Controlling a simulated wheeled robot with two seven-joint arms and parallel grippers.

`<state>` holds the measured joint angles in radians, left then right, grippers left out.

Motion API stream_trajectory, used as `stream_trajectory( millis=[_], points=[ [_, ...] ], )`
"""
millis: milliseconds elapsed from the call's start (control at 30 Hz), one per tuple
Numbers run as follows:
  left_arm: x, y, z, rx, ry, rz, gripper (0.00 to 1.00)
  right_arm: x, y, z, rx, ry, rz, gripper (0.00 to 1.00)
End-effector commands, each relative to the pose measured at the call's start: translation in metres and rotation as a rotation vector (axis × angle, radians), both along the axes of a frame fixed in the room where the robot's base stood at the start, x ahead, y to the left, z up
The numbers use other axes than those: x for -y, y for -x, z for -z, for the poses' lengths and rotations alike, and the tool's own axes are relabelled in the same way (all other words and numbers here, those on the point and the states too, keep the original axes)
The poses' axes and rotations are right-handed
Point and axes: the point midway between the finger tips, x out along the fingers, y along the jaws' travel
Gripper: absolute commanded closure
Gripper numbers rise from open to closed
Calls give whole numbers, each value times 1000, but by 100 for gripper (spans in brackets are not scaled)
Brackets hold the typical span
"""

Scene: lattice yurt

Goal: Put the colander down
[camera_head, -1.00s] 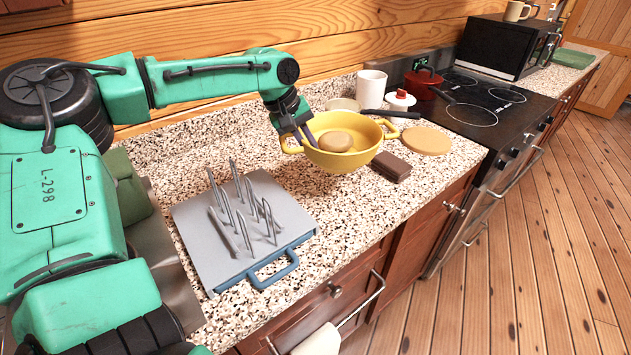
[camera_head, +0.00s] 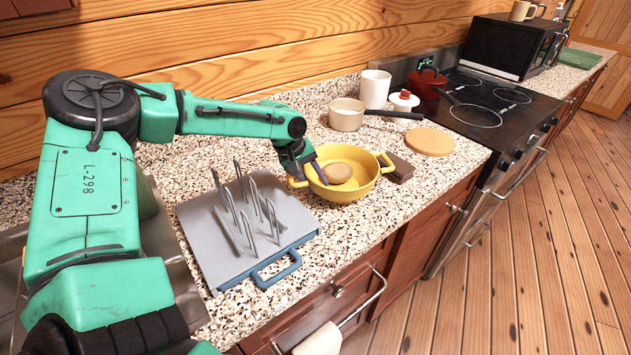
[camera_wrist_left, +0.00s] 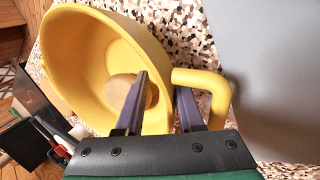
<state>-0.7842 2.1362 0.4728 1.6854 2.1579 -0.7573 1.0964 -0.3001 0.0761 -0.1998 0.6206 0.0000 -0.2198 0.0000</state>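The yellow colander (camera_head: 357,188), a two-handled bowl, rests upright on the speckled counter (camera_head: 400,222). A round tan item (camera_head: 339,172) sits inside it. My left gripper (camera_head: 311,171) is at the colander's left side, beside its near-left handle. In the left wrist view the colander (camera_wrist_left: 75,70) fills the left half. My left gripper's fingers (camera_wrist_left: 163,100) stand apart there, one inside the bowl and one outside the wall by the handle, with a visible gap to the wall. My right gripper is in neither view.
A grey board with upright spikes (camera_head: 215,225) and a blue handle lies to the left. A brown block (camera_head: 401,170) sits close behind the colander's right handle. A round wooden board (camera_head: 430,141), a saucepan (camera_head: 346,115) and a white mug (camera_head: 374,89) stand behind. The counter in front is clear.

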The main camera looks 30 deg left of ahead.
Motion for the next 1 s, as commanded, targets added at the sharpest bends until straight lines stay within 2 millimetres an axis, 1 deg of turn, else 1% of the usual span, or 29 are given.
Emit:
stream_trajectory(
  millis=[167, 233, 300, 367, 467, 700, 800, 900, 1000],
  points=[
    [0, 0, -1, 0, 0, 0, 63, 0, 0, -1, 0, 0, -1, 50],
    [0, 0, -5, 1, -1, 0, 63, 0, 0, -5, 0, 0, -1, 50],
    [-2, 1, -9, 4, 2, -2, 63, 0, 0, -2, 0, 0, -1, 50],
    [-5, 4, -18, 5, 2, -2, 63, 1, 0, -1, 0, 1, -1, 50],
    [-10, 10, -36, 8, 2, -2, 63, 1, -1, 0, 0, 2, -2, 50],
    [-26, 29, -88, 7, 2, 0, 63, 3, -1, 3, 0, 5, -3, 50],
    [-31, 34, -103, 4, 1, -1, 63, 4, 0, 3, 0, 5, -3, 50],
    [-33, 37, -110, 2, 0, 0, 63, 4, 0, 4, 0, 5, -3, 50],
    [-34, 38, -112, -1, -1, 0, 63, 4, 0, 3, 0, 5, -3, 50]
  ],
)
